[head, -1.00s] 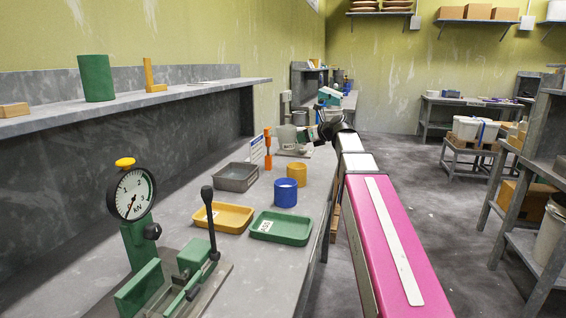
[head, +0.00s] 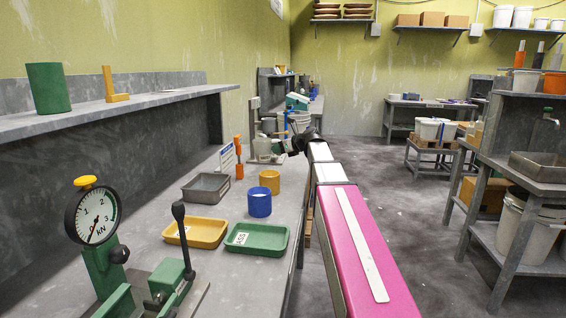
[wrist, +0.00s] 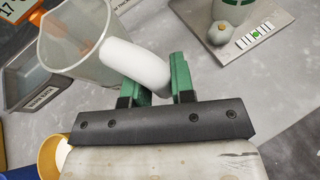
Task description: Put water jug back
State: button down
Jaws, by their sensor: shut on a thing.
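The water jug is a translucent, tapered vessel (wrist: 85,38) with a thick white handle (wrist: 135,63), at the upper left of the wrist view. My gripper (wrist: 157,82) has its green fingers on either side of the handle and is shut on it. The jug looks tilted in the picture, its wide mouth towards the left. I cannot tell its height above the bench. In the head view my gripper (head: 284,148) is far off over the back of the bench, and the jug is too small there to make out clearly.
The bench holds a grey tray (head: 206,188), a yellow tray (head: 194,240), a green tray (head: 258,247), blue (head: 260,202) and yellow (head: 270,180) cups, and a press with a gauge (head: 94,216). Shelving with a grey basin (head: 540,166) stands right. The floor between is clear.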

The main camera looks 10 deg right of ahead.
jog(key=w+d+f, duration=0.2)
jog(key=w, duration=0.1)
jog(key=shift+w+d+f, duration=0.25)
jog(key=shift+d+f, duration=0.1)
jog(key=shift+d, duration=0.05)
jog(key=shift+f, duration=1.8)
jog(key=shift+f, duration=0.1)
jog(key=c, duration=1)
grip_release()
jog(key=shift+o, duration=0.2)
jog(key=shift+f, duration=0.1)
jog(key=v, duration=1.1)
jog(key=shift+a, duration=0.1)
